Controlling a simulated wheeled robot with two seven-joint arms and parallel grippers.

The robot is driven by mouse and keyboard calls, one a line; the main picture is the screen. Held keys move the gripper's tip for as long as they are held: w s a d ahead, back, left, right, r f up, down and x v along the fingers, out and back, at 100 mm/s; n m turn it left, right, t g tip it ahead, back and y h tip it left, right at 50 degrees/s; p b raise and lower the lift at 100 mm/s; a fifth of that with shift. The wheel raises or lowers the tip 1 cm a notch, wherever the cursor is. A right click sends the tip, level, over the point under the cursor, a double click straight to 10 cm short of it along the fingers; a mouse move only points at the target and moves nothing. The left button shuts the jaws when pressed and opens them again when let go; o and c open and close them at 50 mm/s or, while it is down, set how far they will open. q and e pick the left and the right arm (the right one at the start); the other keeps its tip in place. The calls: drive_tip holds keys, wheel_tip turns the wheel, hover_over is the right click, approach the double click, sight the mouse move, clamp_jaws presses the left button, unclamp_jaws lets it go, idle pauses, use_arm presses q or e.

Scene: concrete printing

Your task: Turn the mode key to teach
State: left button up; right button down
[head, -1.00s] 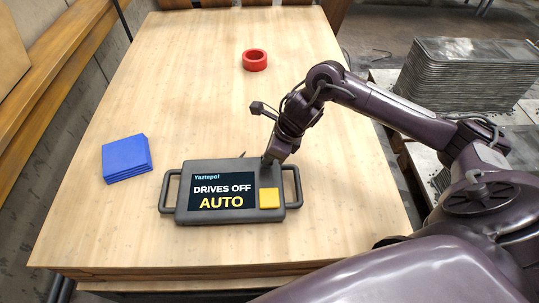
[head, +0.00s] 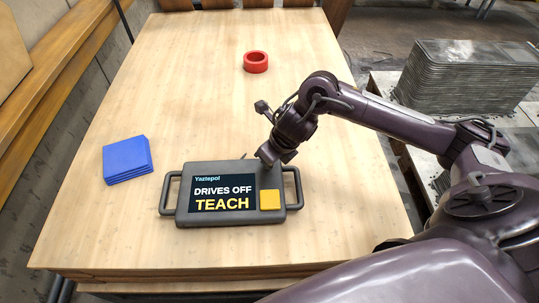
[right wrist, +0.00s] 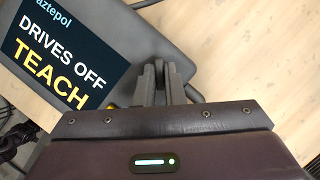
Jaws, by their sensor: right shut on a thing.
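The grey teach pendant (head: 183,207) lies flat on the wooden table, with a handle on each side. Its screen (head: 222,193) reads "DRIVES OFF" and "TEACH". The pendant also shows in the right wrist view (right wrist: 150,35) with the same words. My right gripper (head: 267,159) is at the pendant's top right corner, above the yellow button. In the right wrist view its fingers (right wrist: 159,82) are close together, shut on the mode key, which they hide almost wholly. My left gripper is not in view.
A yellow button (head: 270,199) sits at the right of the screen. A blue stack (head: 127,157) lies to the left and a red ring (head: 256,62) farther back on the table (head: 190,80). The table's middle is clear. Stacked metal sheets (head: 462,75) stand at the right.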

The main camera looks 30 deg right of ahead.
drive_tip(key=c, duration=1.5)
unclamp_jaws()
drive_tip(key=shift+r, duration=0.1)
drive_tip(key=v, duration=0.7)
drive_tip(key=shift+s+d+r, duration=0.1)
drive_tip(key=shift+r, duration=0.25)
